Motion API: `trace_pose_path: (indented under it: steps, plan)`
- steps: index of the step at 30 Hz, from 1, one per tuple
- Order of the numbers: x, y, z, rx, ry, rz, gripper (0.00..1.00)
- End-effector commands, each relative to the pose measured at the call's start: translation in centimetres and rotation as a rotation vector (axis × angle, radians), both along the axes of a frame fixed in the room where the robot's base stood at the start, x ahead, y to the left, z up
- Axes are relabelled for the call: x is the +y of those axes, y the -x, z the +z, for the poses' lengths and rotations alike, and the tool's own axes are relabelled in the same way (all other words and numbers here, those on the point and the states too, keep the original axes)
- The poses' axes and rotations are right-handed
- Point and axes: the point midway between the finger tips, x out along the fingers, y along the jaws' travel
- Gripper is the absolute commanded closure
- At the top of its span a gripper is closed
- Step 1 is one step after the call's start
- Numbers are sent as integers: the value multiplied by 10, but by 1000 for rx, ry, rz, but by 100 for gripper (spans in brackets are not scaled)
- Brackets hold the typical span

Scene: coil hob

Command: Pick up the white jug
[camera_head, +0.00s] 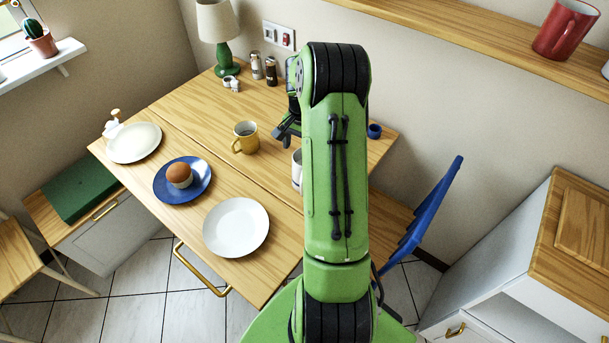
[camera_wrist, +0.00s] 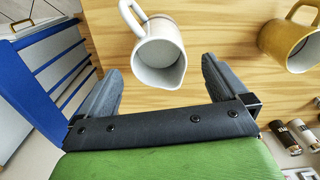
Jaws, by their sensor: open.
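The white jug (camera_wrist: 158,52) stands on the wooden table in the wrist view, its handle toward the upper left and its spout toward the lower right. In the head view only a sliver of the jug (camera_head: 297,170) shows beside my green arm, which hides the rest. My gripper (camera_wrist: 160,82) is open, with one dark finger on each side of the jug's near edge in the picture. The jug lies mostly beyond the fingertips, and I cannot tell the height gap. In the head view my gripper (camera_head: 284,131) is partly hidden by the arm.
A yellow mug (camera_head: 246,138) stands left of my gripper. A blue chair (camera_head: 429,215) stands at the table's right.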

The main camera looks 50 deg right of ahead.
Motion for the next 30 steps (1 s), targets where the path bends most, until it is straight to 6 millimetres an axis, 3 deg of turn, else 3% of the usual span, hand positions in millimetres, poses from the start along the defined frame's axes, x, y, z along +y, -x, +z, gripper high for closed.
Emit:
trace_pose_path:
  steps: [3, 8, 15, 23, 30]
  plan:
    - [1, 1, -30, 3, -2, 1, 0]
    - [0, 0, -48, 0, 0, 1, 0]
    - [1, 3, -91, 1, -2, 1, 0]
    - [0, 3, -96, 0, 1, 2, 0]
    - [0, 3, -96, 0, 1, 2, 34]
